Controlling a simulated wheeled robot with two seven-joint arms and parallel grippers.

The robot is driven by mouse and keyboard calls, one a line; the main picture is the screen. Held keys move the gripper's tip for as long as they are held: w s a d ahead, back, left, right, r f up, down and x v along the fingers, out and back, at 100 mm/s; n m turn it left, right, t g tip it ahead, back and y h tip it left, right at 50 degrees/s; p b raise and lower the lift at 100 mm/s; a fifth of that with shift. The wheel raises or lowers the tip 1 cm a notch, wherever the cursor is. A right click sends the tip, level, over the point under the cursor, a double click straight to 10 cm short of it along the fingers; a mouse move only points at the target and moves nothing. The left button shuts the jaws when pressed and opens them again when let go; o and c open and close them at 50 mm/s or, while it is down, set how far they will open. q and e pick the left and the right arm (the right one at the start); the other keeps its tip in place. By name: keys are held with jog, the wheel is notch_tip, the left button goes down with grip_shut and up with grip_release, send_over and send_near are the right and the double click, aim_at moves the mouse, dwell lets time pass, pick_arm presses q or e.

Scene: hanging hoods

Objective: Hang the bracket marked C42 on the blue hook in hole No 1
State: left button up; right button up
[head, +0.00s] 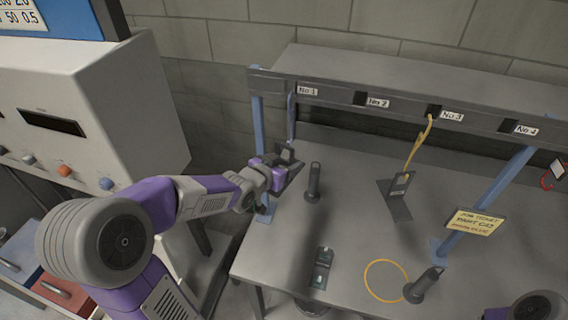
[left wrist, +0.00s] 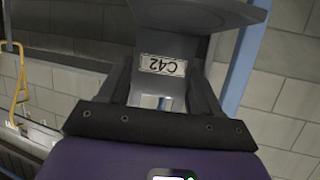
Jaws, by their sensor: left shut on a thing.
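My left gripper (head: 283,165) is shut on a dark grey bracket (head: 291,176), just below the blue hook. In the left wrist view the bracket (left wrist: 165,45) sits between the fingers (left wrist: 166,92), its label reading C42 upside down. The blue hook (head: 291,117) hangs from the rail at the hole labelled No 1 (head: 307,91). The hook's lower end is close to the bracket's top; I cannot tell whether they touch or engage. My right gripper is not in view; a part of my right arm shows at the lower right.
Another bracket (head: 396,197) is at the yellow hook (head: 416,150) under No 3. A red hook (head: 549,179) is at the far right. Dark upright handles (head: 313,183), a small dark piece (head: 322,268) and a yellow ring (head: 367,283) are on the table. A blue post (head: 258,125) stands left of No 1.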

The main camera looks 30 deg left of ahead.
pick_arm(q)
jog(key=shift+w+a+r, duration=0.1)
jog(key=shift+w+a, duration=0.05)
jog(key=shift+w, duration=0.4)
jog(key=shift+w+a, duration=0.1)
jog(key=shift+w, duration=0.45)
jog(key=shift+w, duration=0.1)
jog(key=shift+w+a, duration=0.2)
jog(key=shift+w, duration=0.5)
jog(key=shift+w+a, duration=0.15)
jog(key=shift+w, duration=0.5)
jog(key=shift+f+b, duration=1.1)
jog(key=shift+f, duration=0.25)
jog(key=o, duration=1.5)
jog(key=shift+o, duration=0.3)
jog(key=shift+s+f, duration=0.1)
jog(key=shift+f, duration=0.05)
jog(key=shift+s, duration=0.1)
